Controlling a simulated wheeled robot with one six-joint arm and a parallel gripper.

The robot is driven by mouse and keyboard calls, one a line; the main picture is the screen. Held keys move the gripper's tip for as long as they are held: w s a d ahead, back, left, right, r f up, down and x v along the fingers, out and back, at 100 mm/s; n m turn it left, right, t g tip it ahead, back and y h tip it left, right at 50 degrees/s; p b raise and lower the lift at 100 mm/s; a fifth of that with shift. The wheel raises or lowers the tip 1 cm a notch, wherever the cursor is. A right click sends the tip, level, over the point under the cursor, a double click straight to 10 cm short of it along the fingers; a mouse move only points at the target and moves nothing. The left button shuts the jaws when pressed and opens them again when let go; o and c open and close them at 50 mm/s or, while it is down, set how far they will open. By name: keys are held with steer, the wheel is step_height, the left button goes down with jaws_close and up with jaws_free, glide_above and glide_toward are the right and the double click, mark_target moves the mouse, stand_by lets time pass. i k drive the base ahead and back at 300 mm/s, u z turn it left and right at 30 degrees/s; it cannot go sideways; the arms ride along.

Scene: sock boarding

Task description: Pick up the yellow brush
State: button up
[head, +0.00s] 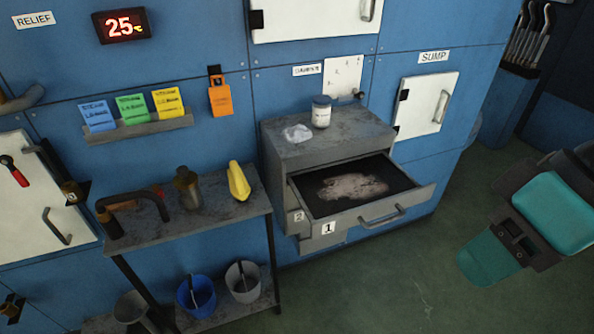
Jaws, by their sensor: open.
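A yellow item (238,181), which appears to be the yellow brush, stands at the right end of a dark narrow bench (150,229) against the blue wall. It is a tall, curved shape leaning slightly; its bristles cannot be made out. A dark brown bottle-like container (187,188) stands just to its left, apart from it. No gripper fingers can be made out in the head view, and nothing touches the yellow item.
A dark curved pipe-like tool (133,199) lies on the bench's left. A blue bucket (196,296) and grey bucket (243,281) stand below. Right of the bench, a cabinet's open drawer (405,199) juts out. Open green floor (410,275) lies in front.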

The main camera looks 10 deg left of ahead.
mark_target(239, 187)
steer(key=z, duration=0.15)
steer(key=i, duration=1.3)
steer(key=u, duration=2.8)
